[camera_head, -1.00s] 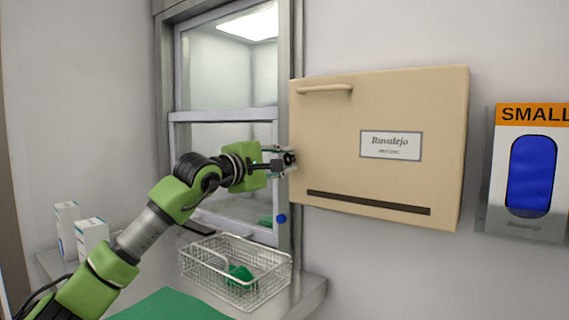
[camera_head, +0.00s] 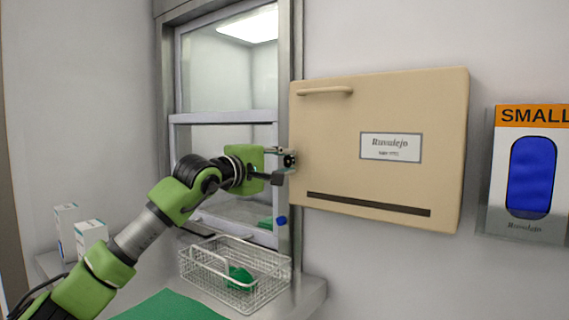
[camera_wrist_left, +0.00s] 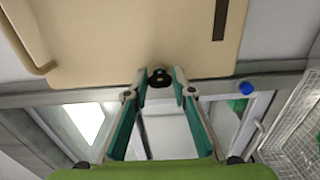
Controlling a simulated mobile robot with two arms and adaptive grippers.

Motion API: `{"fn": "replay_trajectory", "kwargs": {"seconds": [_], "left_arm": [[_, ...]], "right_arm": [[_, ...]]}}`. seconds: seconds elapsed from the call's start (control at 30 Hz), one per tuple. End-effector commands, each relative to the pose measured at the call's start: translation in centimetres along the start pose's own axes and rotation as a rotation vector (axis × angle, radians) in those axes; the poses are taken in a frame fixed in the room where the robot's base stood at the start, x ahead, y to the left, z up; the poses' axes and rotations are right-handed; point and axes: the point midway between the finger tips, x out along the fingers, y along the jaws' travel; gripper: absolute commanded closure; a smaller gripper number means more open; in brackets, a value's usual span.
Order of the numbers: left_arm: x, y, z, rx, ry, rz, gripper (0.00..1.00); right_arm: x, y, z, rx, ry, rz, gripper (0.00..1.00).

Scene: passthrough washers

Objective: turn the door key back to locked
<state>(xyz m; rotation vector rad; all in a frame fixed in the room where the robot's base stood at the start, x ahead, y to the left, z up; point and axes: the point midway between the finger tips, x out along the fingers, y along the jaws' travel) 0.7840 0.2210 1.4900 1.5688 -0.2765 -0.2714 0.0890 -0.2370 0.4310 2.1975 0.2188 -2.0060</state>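The key and its lock show as a small dark round piece (camera_wrist_left: 159,77) at the lower edge of the beige cabinet in the left wrist view. In the head view the lock area (camera_head: 290,158) sits on the window frame's right post, beside the cabinet. My left gripper (camera_head: 277,163) is there, with its fingers pointing at the post. In the left wrist view its two fingertips (camera_wrist_left: 160,75) stand apart, one on each side of the dark piece, with narrow gaps seeming to show. The key's exact angle is unclear. My right gripper is not in view.
The beige cabinet (camera_head: 380,145) juts from the wall just right of the lock. The sash window (camera_head: 222,116) is behind my left arm. A wire basket (camera_head: 215,272) with a green item stands on the ledge below. A blue knob (camera_head: 281,220) is on the frame.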

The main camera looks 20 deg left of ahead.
Motion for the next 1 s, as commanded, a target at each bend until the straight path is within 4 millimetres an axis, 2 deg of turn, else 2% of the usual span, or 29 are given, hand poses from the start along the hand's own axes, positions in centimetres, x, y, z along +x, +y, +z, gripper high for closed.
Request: {"fn": "replay_trajectory", "kwargs": {"seconds": [0.03,0.07,0.37,0.53,0.67,1.0], "left_arm": [[0.0,-0.1,0.1,0.001,-0.001,-0.002,0.64],[0.0,-0.1,0.1,0.001,-0.001,-0.002,0.60],[0.0,-0.1,0.0,0.000,0.000,-0.001,0.60],[-0.9,0.0,-0.1,0.000,0.000,0.000,0.60],[-2.9,-0.1,-0.1,0.002,0.001,0.000,0.60],[-9.7,-0.1,0.0,0.003,0.001,-0.002,0.60]], "right_arm": [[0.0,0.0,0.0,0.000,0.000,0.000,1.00],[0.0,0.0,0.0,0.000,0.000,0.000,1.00],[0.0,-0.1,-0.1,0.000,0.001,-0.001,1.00],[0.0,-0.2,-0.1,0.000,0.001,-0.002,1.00],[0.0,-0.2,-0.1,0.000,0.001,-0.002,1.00],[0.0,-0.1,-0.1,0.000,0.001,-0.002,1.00]]}}
